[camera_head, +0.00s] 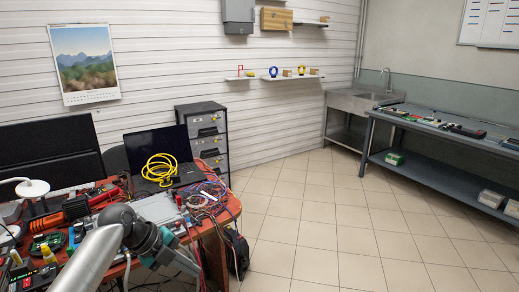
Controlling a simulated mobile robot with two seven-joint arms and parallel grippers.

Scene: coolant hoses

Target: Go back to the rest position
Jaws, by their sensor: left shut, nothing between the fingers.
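My left arm comes in from the bottom left, in front of the cluttered desk (222,219). My left gripper (188,264) is at the desk's near right edge, pointing down and to the right, small and partly unclear. It looks shut, with nothing seen in it. My right gripper is not in view.
The desk holds a laptop (151,150) with a yellow cable coil (160,169), tangled wires (203,197), tools and a white lamp (33,188). A drawer cabinet (207,138) stands behind. A workbench (440,129) and sink (365,99) are at right. The tiled floor (320,225) between is clear.

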